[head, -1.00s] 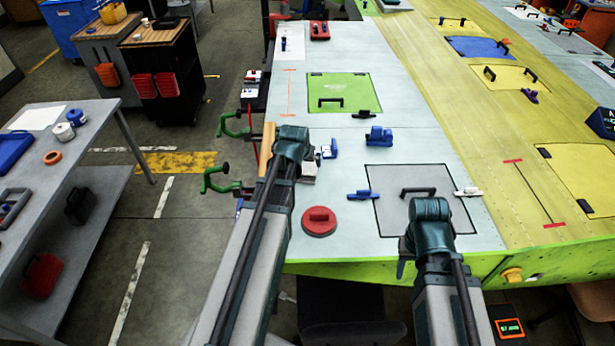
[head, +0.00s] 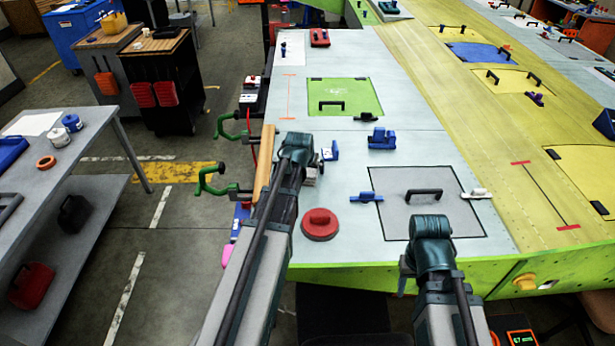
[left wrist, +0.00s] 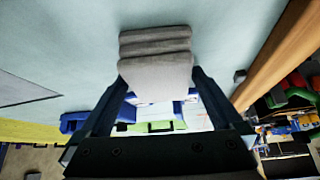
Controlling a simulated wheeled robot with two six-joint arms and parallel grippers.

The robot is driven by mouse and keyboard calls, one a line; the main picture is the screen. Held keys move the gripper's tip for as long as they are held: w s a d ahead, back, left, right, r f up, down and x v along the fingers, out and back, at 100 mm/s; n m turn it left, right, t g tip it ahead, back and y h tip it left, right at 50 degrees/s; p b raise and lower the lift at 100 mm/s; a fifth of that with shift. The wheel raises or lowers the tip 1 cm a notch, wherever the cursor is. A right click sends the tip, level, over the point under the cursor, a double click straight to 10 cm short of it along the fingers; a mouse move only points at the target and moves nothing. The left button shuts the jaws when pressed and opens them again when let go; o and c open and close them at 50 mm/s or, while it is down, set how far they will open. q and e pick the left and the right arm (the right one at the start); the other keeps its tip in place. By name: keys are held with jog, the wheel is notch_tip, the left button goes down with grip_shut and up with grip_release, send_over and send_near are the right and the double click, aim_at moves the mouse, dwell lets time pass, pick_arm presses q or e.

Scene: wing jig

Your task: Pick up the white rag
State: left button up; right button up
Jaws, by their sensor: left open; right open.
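The white rag (left wrist: 155,65) looks like a folded, greyish-white stack of cloth on the pale table panel. In the left wrist view my left gripper (left wrist: 160,84) is open, with one finger on each side of the rag's near end. I cannot tell whether the fingers touch it. In the head view only a sliver of the rag (head: 311,176) shows beside my left arm, and the left fingertips are hidden. My right gripper (head: 405,275) is low at the table's front edge, mostly hidden by its own wrist, and nothing shows held in it.
A wooden bar (head: 264,165) and green clamps (head: 212,182) line the table's left edge. A red round tool (head: 320,224) and a blue block (head: 329,151) are close to the left gripper. A grey panel with a handle (head: 395,217) lies to the right.

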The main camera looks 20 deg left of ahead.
pick_arm(q)
jog(key=c, duration=1.2)
jog(key=shift+o, duration=0.2)
jog(key=shift+r, duration=0.1)
jog(key=shift+r+p, duration=0.95)
jog(key=shift+p, duration=0.1)
notch_tip(320, 180, up, 2)
jog(key=shift+r+p, duration=0.1)
jog(key=shift+p, duration=0.9)
jog(key=s+d, duration=0.2)
jog(key=d, duration=0.2)
jog(key=s+d, duration=0.2)
jog(key=d, duration=0.3)
jog(key=s+d+p, duration=0.1)
jog(key=s+d, duration=0.2)
jog(key=d, duration=0.2)
jog(key=shift+s+d+r, duration=0.1)
jog(key=shift+d+r, duration=0.05)
jog(key=shift+r, duration=0.25)
